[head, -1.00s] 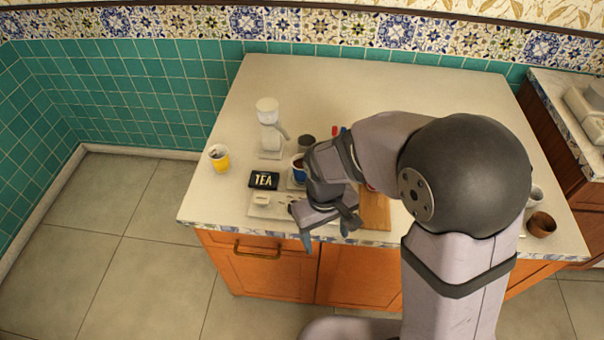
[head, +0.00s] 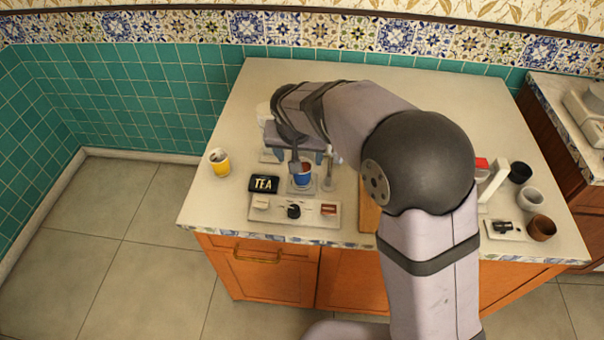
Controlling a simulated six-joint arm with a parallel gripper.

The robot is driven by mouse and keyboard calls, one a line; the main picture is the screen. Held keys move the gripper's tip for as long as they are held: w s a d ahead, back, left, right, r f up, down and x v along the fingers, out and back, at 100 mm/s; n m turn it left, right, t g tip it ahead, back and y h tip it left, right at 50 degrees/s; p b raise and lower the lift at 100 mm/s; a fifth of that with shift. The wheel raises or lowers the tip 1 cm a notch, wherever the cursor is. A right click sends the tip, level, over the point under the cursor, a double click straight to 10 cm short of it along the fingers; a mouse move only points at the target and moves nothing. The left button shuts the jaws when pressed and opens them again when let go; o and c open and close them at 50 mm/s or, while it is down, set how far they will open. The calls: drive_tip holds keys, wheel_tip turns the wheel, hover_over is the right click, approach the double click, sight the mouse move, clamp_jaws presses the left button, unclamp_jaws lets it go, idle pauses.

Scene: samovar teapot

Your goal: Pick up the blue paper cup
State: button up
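The blue paper cup (head: 302,176) stands upright on a small dispenser base on the counter, with a reddish-brown inside or filling at its top. My gripper (head: 306,157) is right above and behind the cup, pointing down, with its fingers spread apart. A dark part of the gripper overlaps the cup's left rim in the picture. I cannot tell whether it touches the cup. Nothing is seen held between the fingers. My wrist and forearm hide what is behind the cup.
A black TEA sign (head: 264,184) stands left of the cup. A control panel (head: 268,215) with a dark knob lies in front. A yellow cup (head: 219,162) is further left. A white dispenser (head: 264,112) is partly hidden behind my gripper. Dark and white cups stand at the right.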

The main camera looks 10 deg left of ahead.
sight(302, 174)
drive_tip(key=shift+p+x, duration=0.75)
drive_tip(key=shift+x, duration=2.35)
drive_tip(key=shift+p+x, duration=1.1)
drive_tip(key=shift+x, duration=1.5)
drive_tip(key=shift+d, duration=0.1)
drive_tip(key=c, duration=0.8)
